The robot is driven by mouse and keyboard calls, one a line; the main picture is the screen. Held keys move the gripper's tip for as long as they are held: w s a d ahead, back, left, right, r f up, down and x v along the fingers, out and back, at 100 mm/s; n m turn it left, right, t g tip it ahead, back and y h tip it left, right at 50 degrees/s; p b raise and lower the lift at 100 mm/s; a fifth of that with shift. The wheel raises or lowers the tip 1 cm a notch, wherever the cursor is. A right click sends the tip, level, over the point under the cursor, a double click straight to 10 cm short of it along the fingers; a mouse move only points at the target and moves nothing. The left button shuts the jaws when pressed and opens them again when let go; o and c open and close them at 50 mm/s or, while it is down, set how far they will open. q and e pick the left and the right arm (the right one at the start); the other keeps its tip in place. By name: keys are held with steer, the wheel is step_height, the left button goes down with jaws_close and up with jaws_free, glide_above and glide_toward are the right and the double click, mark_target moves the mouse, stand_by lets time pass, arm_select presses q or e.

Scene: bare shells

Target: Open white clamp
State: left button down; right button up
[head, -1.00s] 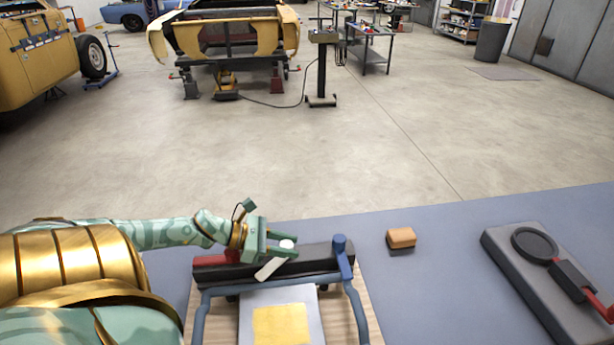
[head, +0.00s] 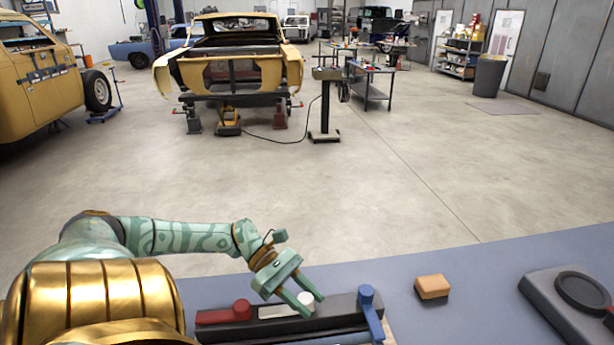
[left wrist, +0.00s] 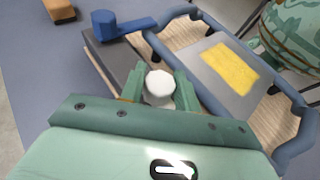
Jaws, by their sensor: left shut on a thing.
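The white clamp (head: 280,311) sits on a dark bar (head: 335,309), with its round white knob at the right and its flat lever lying left along the bar. My left gripper (head: 308,304) is shut on the white clamp at the knob. In the left wrist view the white knob (left wrist: 160,84) shows between the two green fingers (left wrist: 159,92); the lever is hidden there. The red clamp (head: 222,314) lies along the bar to the left. The blue clamp (head: 368,305) at the right end points toward the front. My right gripper is not in view.
A blue-grey tabletop (head: 460,310) holds an orange-topped block (head: 432,287) and a grey base with a black ring (head: 575,300) at right. In front of the bar is a blue frame (left wrist: 218,32) around a grey plate with a yellow patch (left wrist: 230,66).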

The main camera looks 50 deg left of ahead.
arm_select(q)
steer(key=shift+f+g, duration=0.15)
steer(key=shift+g, duration=0.15)
steer(key=c, duration=1)
jaws_free()
steer(key=shift+d, duration=0.1)
steer(key=p+v, duration=0.1)
steer(key=v, duration=1.5)
steer(key=shift+s, duration=0.1)
